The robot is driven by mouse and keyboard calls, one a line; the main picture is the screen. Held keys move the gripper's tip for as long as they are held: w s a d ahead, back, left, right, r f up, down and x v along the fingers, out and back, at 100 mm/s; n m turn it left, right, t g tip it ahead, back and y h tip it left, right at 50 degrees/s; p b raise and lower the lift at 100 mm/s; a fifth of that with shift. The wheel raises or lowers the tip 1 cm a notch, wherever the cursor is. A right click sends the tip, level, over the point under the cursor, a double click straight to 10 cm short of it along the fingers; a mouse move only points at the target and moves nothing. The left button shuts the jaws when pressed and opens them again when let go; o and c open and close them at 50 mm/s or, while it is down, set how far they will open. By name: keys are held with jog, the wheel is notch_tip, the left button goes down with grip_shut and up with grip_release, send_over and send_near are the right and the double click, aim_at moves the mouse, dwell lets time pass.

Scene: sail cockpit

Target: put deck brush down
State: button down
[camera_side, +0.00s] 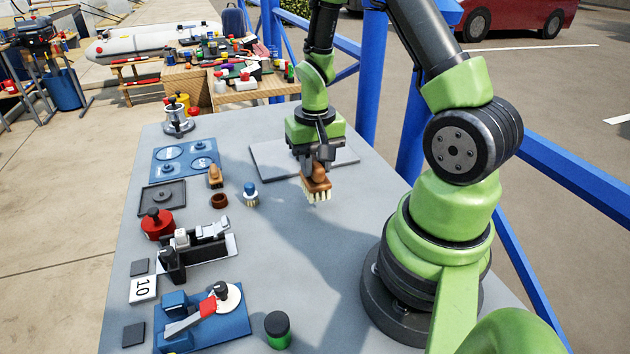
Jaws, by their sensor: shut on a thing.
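My gripper (317,158) points down and is shut on the deck brush (318,187). The brush has a brown wooden body and pale bristles facing down. It hangs over the grey table (290,285), near the front edge of a flat grey plate (275,158). I cannot tell for sure whether the bristles touch the table or hang just above it. The top of the brush is partly hidden by the fingers.
Left of the brush stand a small blue-topped brush (250,194), a brown ring (219,201) and a wooden-handled brush (215,176). A winch (178,118), blue panel (185,157), red knob (157,224) and blue lever unit (205,315) line the left side. A green-black jar (278,330) stands at front. Mid-table is clear.

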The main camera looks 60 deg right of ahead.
aim_at(315, 180)
jog(key=shift+f, duration=1.9)
jog(key=shift+f, duration=0.15)
jog(key=c, duration=0.9)
grip_release()
notch_tip(315, 180, up, 12)
jog(key=shift+r, duration=0.1)
jog(key=s+a+r+n+t, duration=0.1)
jog(key=s+a+r+t, duration=0.1)
jog(key=s+a+r, duration=0.1)
jog(key=s+a+r+n+t+y, duration=0.1)
jog(key=s+a+r+n+t, duration=0.1)
jog(key=a+r, duration=0.4)
jog(key=s+a+r+n+t+y, duration=0.1)
jog(key=s+a+r+n+t, duration=0.1)
jog(key=a+r, duration=0.3)
jog(key=shift+s+a+r+t, duration=0.15)
jog(key=shift+s+t, duration=0.15)
jog(key=shift+s, duration=0.15)
jog(key=shift+s+a+r+t, duration=0.1)
jog(key=shift+s+r+t, duration=0.05)
jog(key=shift+s+t, duration=0.2)
